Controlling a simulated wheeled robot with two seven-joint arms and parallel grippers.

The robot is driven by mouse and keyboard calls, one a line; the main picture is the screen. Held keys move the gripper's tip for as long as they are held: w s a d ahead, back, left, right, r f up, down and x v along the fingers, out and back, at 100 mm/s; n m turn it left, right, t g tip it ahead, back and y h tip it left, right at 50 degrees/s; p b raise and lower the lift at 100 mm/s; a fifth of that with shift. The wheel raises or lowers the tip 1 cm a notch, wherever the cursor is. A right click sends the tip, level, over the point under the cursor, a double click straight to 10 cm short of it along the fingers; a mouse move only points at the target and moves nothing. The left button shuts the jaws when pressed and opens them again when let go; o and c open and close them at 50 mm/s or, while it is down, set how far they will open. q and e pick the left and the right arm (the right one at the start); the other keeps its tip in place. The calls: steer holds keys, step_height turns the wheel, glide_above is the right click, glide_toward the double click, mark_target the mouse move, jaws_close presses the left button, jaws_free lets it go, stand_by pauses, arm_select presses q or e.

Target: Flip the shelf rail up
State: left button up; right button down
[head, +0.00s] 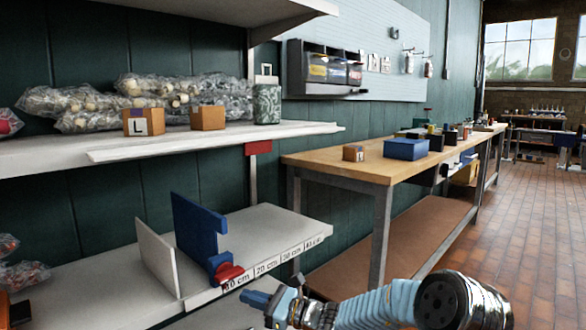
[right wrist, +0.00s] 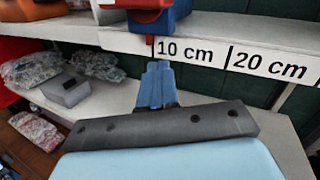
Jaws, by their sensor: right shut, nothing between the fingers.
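The shelf rail (head: 215,143) is a long thin white strip along the front edge of the upper white shelf in the head view. It lies low, about level with the shelf top. A red tab (head: 258,147) hangs beneath its right part. My right gripper (head: 257,298) is shut and empty, low in front of the lower shelf and well below the rail. Its blue fingers show in the right wrist view (right wrist: 156,85), just under the lower shelf's labelled edge. The rail cannot be made out there. My left gripper is not in view.
The lower shelf (head: 285,225) carries a blue bracket (head: 197,232) with a red part (head: 229,273) at its front edge, near my right gripper. Cardboard boxes (head: 208,117), wrapped bundles and a patterned canister (head: 266,103) stand on the upper shelf. A workbench (head: 330,163) stands right.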

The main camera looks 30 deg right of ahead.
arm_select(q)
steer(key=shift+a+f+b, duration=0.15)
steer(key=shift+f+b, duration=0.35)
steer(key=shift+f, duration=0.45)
arm_select(e)
steer(key=s+d+r+m+t+h, duration=0.2)
steer(key=d+r+t, duration=0.4)
steer(key=r, duration=0.5)
steer(key=s+d+r+m+t+h, duration=0.2)
steer(key=d+r+m+t, duration=0.2)
steer(key=d+r, duration=0.5)
step_height(320, 180, up, 3)
steer(key=shift+r+m+t, duration=0.1)
steer(key=shift+m+t, duration=0.2)
steer(key=shift+t, duration=0.6)
steer(key=shift+a, duration=0.1)
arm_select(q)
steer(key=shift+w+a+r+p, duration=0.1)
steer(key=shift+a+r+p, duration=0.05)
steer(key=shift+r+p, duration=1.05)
arm_select(e)
steer(key=s+r+x, duration=0.2)
steer(key=x, duration=1)
steer(key=shift+w+d+r, duration=0.2)
steer(key=shift+w+d, duration=0.05)
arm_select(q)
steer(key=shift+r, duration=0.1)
arm_select(e)
steer(key=shift+r, duration=0.1)
